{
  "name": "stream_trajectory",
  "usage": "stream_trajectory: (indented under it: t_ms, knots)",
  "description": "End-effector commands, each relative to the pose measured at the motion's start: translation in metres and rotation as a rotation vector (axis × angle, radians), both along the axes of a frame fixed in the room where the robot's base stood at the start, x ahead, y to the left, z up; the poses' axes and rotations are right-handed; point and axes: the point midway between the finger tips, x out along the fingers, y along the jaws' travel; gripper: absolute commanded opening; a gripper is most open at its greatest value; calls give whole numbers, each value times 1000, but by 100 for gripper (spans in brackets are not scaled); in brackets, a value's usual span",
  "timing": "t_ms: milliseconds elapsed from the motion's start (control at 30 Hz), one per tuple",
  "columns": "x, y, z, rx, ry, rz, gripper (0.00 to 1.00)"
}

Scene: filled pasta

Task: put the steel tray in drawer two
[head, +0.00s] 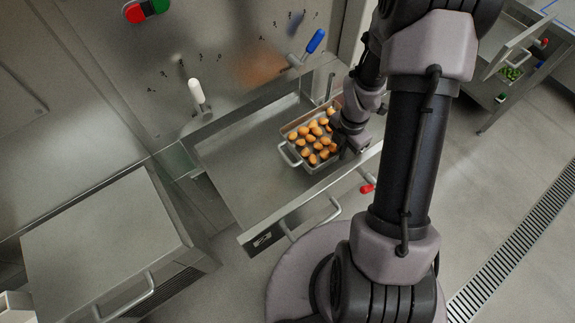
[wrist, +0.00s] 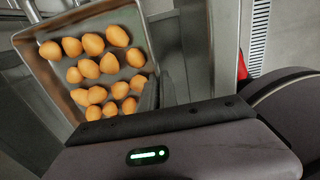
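The steel tray (head: 284,134) holds several round orange-brown filled pasta pieces. It sits in or just above the right end of a wide, open steel drawer (head: 232,158); I cannot tell whether it touches the bottom. A loop handle (head: 289,155) shows on its left side. My gripper (head: 350,146) is at the tray's right side. In the wrist view the tray (wrist: 60,92) fills the upper left, and my dark fingers (wrist: 162,92) are close together at its right wall, appearing shut on it. The exact contact is partly hidden. No drawer number is readable.
A closed steel unit (head: 100,245) with a front handle stands at left. The open drawer's front handle (head: 312,217) faces the floor. White (head: 196,92) and blue (head: 315,41) levers stick out behind. At upper right is another open drawer (head: 510,68) with green contents. The open drawer's left part is empty.

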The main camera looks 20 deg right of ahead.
Motion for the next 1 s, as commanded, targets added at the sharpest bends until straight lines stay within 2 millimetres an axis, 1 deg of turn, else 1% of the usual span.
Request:
stream_trajectory:
  t_ms: [33, 200, 300, 400, 533, 567, 700, 733, 900, 1000]
  knots:
    - [0, 17, -3, -1, -1, 9, 0]
    - [-1, 75, -9, -1, -1, 9, 0]
    - [-1, 105, -11, 0, -2, 8, 0]
    - [-2, 125, -12, -1, -1, 6, 0]
    - [-2, 135, -15, 0, -1, 1, 0]
    - [-2, 135, -19, 0, 0, 0, 0]
    - [-3, 135, -47, 0, 1, -1, 0]
    - [-2, 135, -49, 0, 0, 0, 0]
    - [-2, 134, -46, 0, -2, 0, 0]
    - [-2, 134, -48, 0, -2, 0, 0]
